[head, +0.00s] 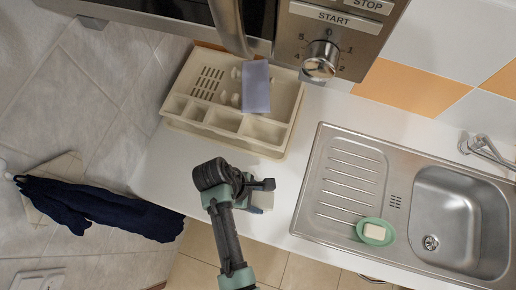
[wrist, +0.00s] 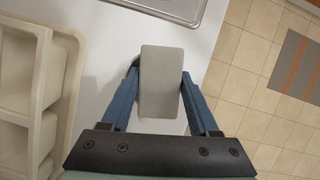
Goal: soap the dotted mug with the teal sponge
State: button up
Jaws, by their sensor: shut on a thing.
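My gripper (wrist: 160,76) is shut on a grey rectangular block (wrist: 159,85), its blue fingers on either side of it. In the head view my gripper (head: 260,192) is over the white counter near its front edge, left of the sink; a small pale part of the block shows below the gripper. I cannot tell from its colour whether this block is the sponge. I see no dotted mug and nothing plainly teal like a sponge in either view. A green dish (head: 361,225) with a pale soap bar (head: 374,232) sits on the front of the drainboard.
A beige compartment tray (head: 222,132) stands at the back left, with a lavender-grey block (head: 256,88) lying across it. The steel sink (head: 455,215) with its tap (head: 487,148) is at right. A microwave (head: 320,60) is at the back. A dark cloth (head: 100,208) hangs at left.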

notch_tip(320, 180, up, 3)
jog(key=p, duration=0.2)
jog(key=shift+f+p, duration=0.1)
jog(key=shift+p, duration=0.3)
jog(key=shift+r, duration=2.05)
jog(key=shift+f+b, duration=0.1)
jog(key=shift+b, duration=0.25)
